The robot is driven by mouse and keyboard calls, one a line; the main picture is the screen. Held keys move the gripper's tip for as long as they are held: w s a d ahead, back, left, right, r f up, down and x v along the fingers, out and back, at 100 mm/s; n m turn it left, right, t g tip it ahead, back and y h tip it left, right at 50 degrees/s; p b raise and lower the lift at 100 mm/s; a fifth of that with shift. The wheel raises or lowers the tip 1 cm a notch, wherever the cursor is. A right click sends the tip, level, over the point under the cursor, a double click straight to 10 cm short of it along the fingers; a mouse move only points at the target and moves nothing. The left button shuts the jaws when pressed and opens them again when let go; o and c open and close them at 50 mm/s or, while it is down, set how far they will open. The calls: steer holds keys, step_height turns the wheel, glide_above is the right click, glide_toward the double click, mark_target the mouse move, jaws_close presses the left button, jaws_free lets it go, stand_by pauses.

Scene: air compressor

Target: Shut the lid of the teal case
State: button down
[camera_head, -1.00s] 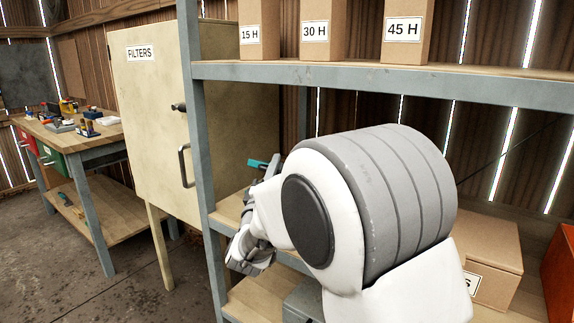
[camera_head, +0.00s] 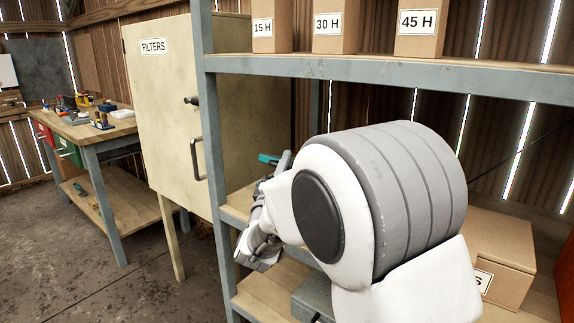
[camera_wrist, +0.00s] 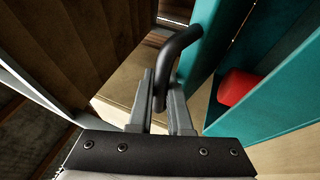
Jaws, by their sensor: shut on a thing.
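The teal case (camera_wrist: 275,90) fills the right of the wrist view, with its lid (camera_wrist: 212,38) standing up beside it and an open gap between them. A red object (camera_wrist: 236,87) shows inside the gap. A black curved handle (camera_wrist: 184,38) is at the lid. My gripper (camera_wrist: 161,98) is shut on this handle, whose lower end lies between the two fingers. In the head view only a small teal piece (camera_head: 269,158) shows beyond my arm; the rest of the case is hidden, and the fingertips are hard to make out there.
A grey-framed shelf (camera_head: 400,77) holds labelled boxes above my arm, and its upright (camera_head: 208,130) stands close to the left. A filters cabinet (camera_head: 165,110) and a workbench (camera_head: 92,128) are further left. A cardboard box (camera_head: 500,250) sits right of my arm.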

steer(key=shift+s+a+r+y, duration=0.15)
steer(key=shift+a+r+y, duration=0.15)
steer(key=shift+a+y, duration=0.15)
steer(key=c, duration=0.8)
jaws_free()
steer(key=shift+s+a, duration=0.15)
steer(key=shift+c, duration=0.2)
steer(key=shift+f+h, duration=0.1)
steer(key=shift+h, duration=0.15)
steer(key=shift+d+f, duration=0.1)
steer(key=shift+d, duration=0.25)
steer(key=shift+a, duration=0.1)
steer(key=s+f+b, duration=0.3)
steer(key=s+f, duration=0.9)
steer(key=f, duration=0.3)
steer(key=shift+s+d+f, duration=0.15)
steer(key=shift+d+f, duration=0.1)
steer(key=shift+d, duration=0.1)
